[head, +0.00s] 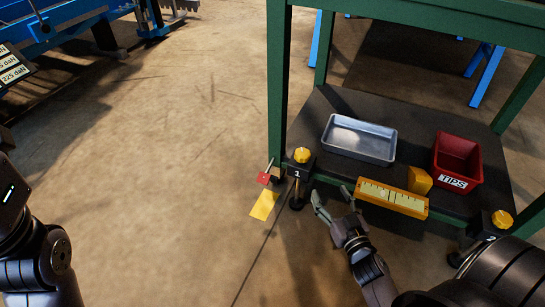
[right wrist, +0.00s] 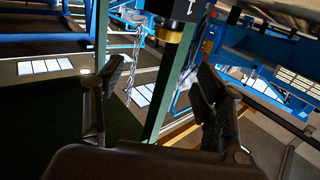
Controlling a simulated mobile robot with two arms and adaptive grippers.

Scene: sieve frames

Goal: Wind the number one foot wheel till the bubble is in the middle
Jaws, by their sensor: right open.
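The number one foot wheel (head: 302,155) is a yellow knob on a black bracket marked 1, at the left front corner of the green frame's shelf. An orange-yellow level (head: 393,198) with a pale marked vial lies along the shelf's front edge; its bubble is too small to place. My right gripper (head: 333,194) is open and empty, in front of the shelf, below and right of the number one wheel and apart from it. In the right wrist view its fingers (right wrist: 160,95) stand apart, with a black bracket and yellow knob (right wrist: 170,33) beyond them. My left gripper is out of view.
The shelf (head: 320,105) holds a metal tray (head: 360,138), a red TIPS bin (head: 457,162) and a yellow block (head: 420,180). The number two wheel (head: 502,219) is at the right corner. A yellow card (head: 264,205) lies by the left foot. Floor at left is clear.

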